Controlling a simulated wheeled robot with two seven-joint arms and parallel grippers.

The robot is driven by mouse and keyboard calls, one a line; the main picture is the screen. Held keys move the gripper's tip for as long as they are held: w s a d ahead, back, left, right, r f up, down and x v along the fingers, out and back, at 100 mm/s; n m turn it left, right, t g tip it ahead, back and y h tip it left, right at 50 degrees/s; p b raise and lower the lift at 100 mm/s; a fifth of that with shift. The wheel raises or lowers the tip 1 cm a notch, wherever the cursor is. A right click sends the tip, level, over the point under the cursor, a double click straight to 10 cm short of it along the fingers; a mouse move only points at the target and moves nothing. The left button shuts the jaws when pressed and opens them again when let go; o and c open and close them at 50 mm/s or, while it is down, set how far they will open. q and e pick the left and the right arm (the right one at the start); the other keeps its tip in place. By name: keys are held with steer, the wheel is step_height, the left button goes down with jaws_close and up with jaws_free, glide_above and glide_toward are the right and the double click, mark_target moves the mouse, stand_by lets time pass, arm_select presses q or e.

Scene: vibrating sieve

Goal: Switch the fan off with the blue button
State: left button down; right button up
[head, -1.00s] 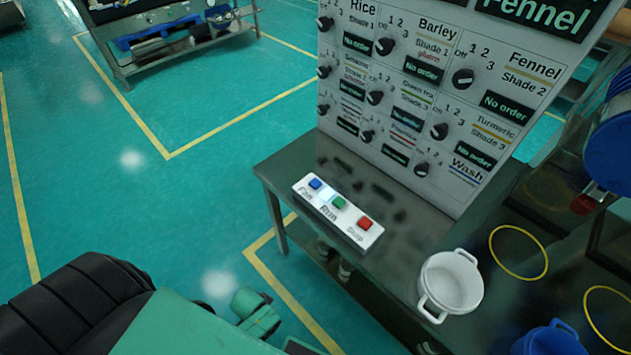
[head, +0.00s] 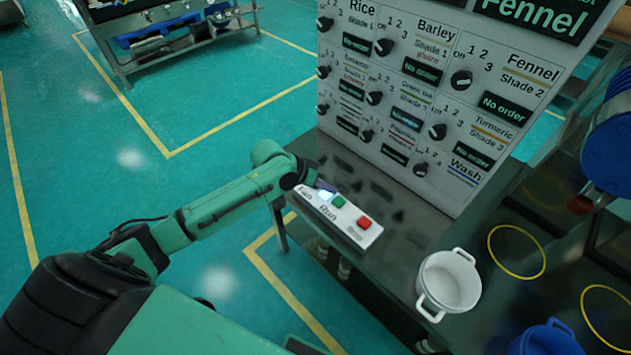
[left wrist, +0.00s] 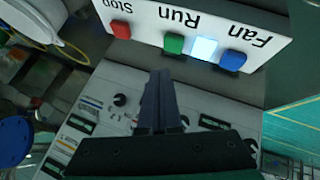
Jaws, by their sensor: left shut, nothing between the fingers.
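A white button box (head: 352,228) lies on the metal table, labelled Fan, Run and Stop. In the left wrist view the blue button (left wrist: 233,60) is at the Fan label, with a glowing white square lamp (left wrist: 204,48) between it and the green button (left wrist: 174,43). The red button (left wrist: 120,29) is at the Stop label. My left gripper (head: 325,185) is shut and empty over the Fan end of the box, hiding the blue button in the head view. In the left wrist view its fingers (left wrist: 161,82) stand apart from the blue button. My right gripper is not in view.
A tall white panel (head: 425,100) with knobs and order displays stands behind the box. A white pot (head: 449,283) and a blue pot (head: 548,340) stand to the right. Yellow rings (head: 517,252) mark the dark tabletop. Floor left of the table is clear.

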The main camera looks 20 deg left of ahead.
arm_select(q)
steer(key=w+a+r+n+t, duration=0.1)
steer(key=w+a+r+n, duration=0.2)
steer(key=a, duration=0.4)
steer(key=w+r, duration=0.1)
steer(key=w, duration=0.1)
steer(key=shift+w+a+t, duration=0.2)
steer(key=shift+w+t, duration=0.1)
steer(key=shift+w, duration=0.1)
step_height(320, 180, down, 7)
steer(key=b, duration=0.7)
steer(key=shift+r+b, duration=0.15)
steer(key=shift+b, duration=0.2)
steer(key=shift+f+b, duration=0.35)
steer(key=shift+f, duration=0.6)
steer(key=shift+f, duration=0.1)
